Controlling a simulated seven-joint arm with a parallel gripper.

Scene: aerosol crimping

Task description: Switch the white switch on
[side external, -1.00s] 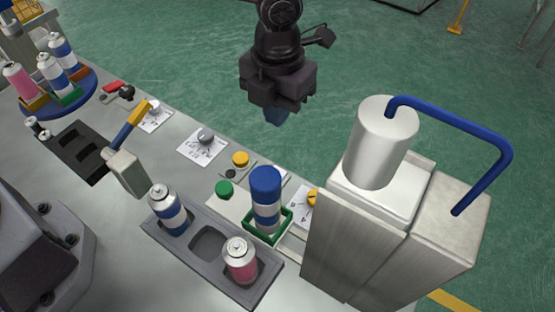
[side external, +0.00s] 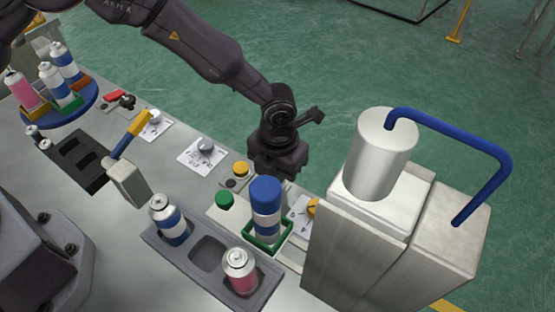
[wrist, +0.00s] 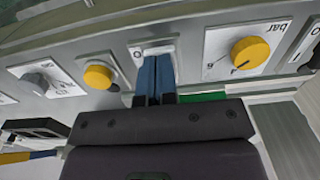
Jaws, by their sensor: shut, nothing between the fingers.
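The white switch (wrist: 158,48) sits on a small light plate marked O in the wrist view, between a yellow button and a yellow dial. My gripper's blue fingers (wrist: 158,66) are shut together with nothing between them. Their tips are right at the switch and cover part of it; I cannot tell whether they touch it, nor which way it is set. In the side external view my gripper (side external: 276,172) is low behind the blue-capped can, which hides the fingertips and the switch.
The blue-capped can (side external: 266,205) stands in a green holder close to my gripper. A yellow button (wrist: 98,76), a yellow dial (wrist: 250,53) and a grey dial (wrist: 35,82) flank the switch. The large crimping machine (side external: 375,205) stands to the right.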

